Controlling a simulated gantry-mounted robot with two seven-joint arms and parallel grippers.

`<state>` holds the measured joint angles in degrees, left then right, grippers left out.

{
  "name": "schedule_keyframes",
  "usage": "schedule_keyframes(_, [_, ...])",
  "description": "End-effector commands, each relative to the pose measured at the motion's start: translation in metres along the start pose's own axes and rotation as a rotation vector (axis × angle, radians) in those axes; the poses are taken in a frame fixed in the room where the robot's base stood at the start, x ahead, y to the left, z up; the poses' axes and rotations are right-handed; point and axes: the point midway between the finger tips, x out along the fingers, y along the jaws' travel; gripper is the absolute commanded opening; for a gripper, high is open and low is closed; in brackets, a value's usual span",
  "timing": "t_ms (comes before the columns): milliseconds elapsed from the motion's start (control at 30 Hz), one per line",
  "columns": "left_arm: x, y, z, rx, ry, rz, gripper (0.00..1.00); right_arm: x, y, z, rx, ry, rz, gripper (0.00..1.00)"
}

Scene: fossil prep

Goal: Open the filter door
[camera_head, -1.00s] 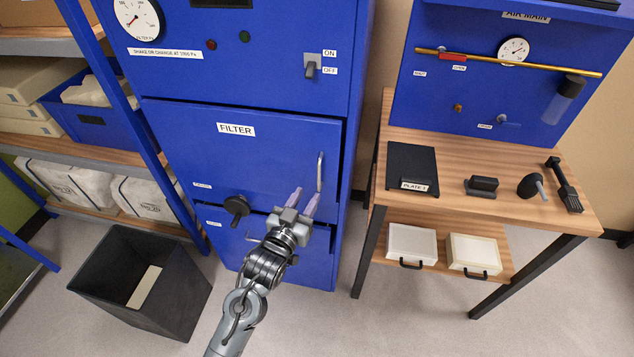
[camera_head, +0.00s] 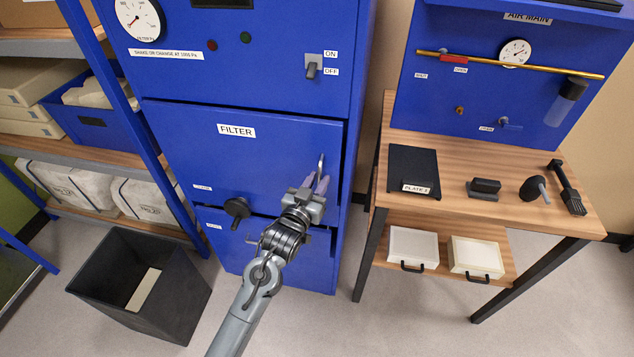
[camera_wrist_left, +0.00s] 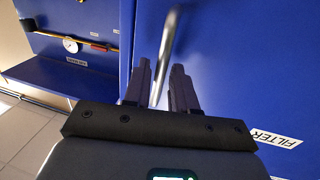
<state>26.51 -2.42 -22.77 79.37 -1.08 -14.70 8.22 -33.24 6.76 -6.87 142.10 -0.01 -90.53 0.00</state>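The blue filter door (camera_head: 270,160) is on the cabinet's front, with a FILTER label (camera_head: 236,130). Dark gaps show along its right and lower edges; I cannot tell if it is ajar. Its upright metal handle (camera_head: 321,162) is near the right edge. A black knob (camera_head: 237,207) is at the lower left. My left gripper (camera_head: 315,179) is at the handle's lower part. In the left wrist view, the handle (camera_wrist_left: 168,45) passes between the fingers (camera_wrist_left: 160,82), which stand apart with gaps beside the bar. My right gripper is out of view.
A wooden bench (camera_head: 455,165) with tools stands to the right of the cabinet. An open dark bin (camera_head: 180,290) stands on the floor at lower left, before the shelving (camera_head: 100,225). Clear floor lies in front of the cabinet.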

Motion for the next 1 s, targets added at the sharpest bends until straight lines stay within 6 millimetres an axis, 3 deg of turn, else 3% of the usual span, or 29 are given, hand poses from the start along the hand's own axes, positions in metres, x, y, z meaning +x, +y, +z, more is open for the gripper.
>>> schedule_keyframes(33, [0.0,0.0,0.0,0.0,0.0,0.0,0.17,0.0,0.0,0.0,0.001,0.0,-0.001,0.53])
schedule_keyframes(167, [0.0,0.0,0.0,0.0,0.0,0.0,0.0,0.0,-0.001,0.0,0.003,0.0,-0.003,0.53])
schedule_keyframes(667, [-0.01,0.0,-0.002,0.002,-0.001,0.016,0.0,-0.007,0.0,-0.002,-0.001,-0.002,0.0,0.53])
schedule_keyframes(867, [-0.045,0.001,-0.005,0.003,-0.002,0.086,0.0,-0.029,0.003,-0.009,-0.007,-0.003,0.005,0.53])
schedule_keyframes(1000, [-0.088,0.0,-0.007,0.005,-0.005,0.174,0.0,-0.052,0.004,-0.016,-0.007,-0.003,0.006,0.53])
